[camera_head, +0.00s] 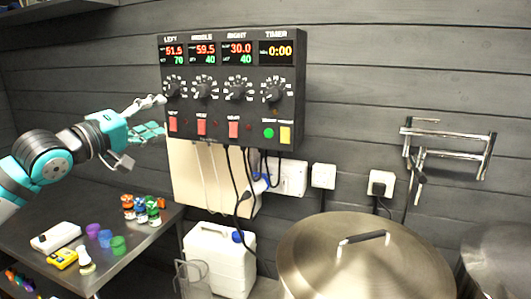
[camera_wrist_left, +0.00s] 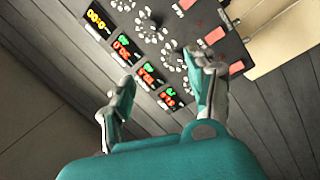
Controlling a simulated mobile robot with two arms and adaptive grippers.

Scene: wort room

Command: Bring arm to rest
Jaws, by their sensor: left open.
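My left arm comes in from the left in the head view. Its gripper (camera_head: 158,116) is open and empty, level with the left edge of the black control panel (camera_head: 220,128). In the left wrist view the two fingers of the gripper (camera_wrist_left: 160,100) stand apart, with the panel (camera_wrist_left: 205,15) beyond them. I cannot tell the exact gap between fingertips and panel. The panel has red digital displays, several dials, red switches, and a green and a yellow button. The timer reads 0:00. My right gripper is out of view.
A metal bench (camera_head: 130,245) at lower left holds colored cups, small bottles and a yellow device (camera_head: 63,258). A white canister (camera_head: 220,262) and a large lidded steel kettle (camera_head: 365,265) stand below the panel. A metal wall rack (camera_head: 450,152) is at right.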

